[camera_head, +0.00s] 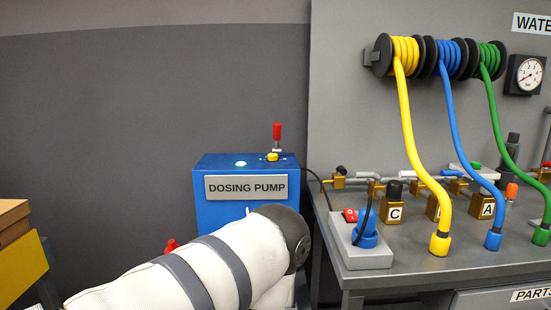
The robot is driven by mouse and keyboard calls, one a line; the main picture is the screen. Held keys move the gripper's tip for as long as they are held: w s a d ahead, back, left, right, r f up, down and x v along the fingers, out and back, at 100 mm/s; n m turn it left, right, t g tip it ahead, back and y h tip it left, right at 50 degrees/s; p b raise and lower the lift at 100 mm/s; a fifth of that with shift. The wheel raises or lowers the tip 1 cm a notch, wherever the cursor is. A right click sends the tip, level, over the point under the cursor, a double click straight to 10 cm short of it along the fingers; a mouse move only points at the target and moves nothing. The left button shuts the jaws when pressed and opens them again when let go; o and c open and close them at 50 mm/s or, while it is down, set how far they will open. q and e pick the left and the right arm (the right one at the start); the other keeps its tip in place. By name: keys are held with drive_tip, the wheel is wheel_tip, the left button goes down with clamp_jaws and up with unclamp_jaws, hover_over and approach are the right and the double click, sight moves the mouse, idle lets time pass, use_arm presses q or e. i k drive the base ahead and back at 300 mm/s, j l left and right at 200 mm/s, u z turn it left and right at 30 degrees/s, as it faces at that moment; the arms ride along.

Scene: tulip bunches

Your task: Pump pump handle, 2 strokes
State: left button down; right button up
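The blue dosing pump (212,212) stands left of the bench, with a "DOSING PUMP" label on its front. A red-gripped handle (277,132) stands upright on a thin stem at the top right of the pump, beside a small yellow knob (272,157). A lit greenish lamp (240,163) is on the pump's top left. Another red part (171,245) shows low at the pump's left, partly hidden by my white arm. That arm comes in from the lower left and covers the pump's lower front. Neither gripper is in view, and nothing visible touches the upright handle.
The grey bench (430,262) at right holds a power strip (362,255) with a blue plug, and several brass valves. Yellow (409,120), blue (450,110) and green (498,115) hoses hang from reels. A yellow box (20,270) stands at lower left. Space above the pump is clear.

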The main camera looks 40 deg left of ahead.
sight(277, 126)
drive_tip(key=u, duration=1.25)
